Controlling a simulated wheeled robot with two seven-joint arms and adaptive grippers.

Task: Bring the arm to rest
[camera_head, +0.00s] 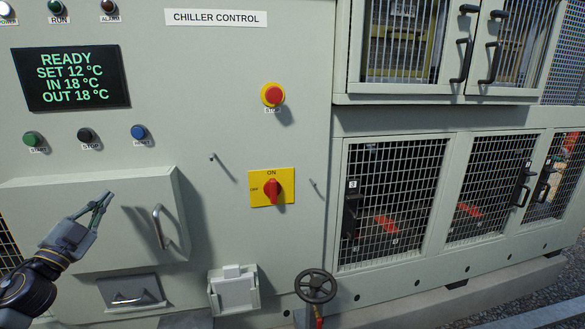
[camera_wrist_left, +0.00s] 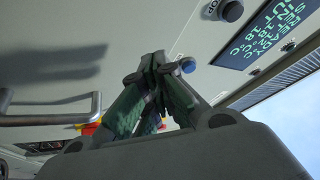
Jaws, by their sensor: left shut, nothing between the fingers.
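My left gripper (camera_head: 101,203) is at the left of the head view, in front of the grey box cover on the chiller panel. Its fingers point up and to the right. In the left wrist view the fingers (camera_wrist_left: 158,62) meet at their tips with nothing between them. It is empty and stands to the left of the metal handle (camera_head: 159,227) on the cover; I cannot tell the exact gap to the panel. My left forearm comes in from the lower left edge. My right gripper is in neither view.
The display (camera_head: 71,77) reads READY, SET 12, IN 18, OUT 18. The red rotary switch (camera_head: 272,188) points up to ON. A red stop button (camera_head: 272,95), a dark handwheel (camera_head: 316,286) and mesh doors (camera_head: 387,200) are to the right.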

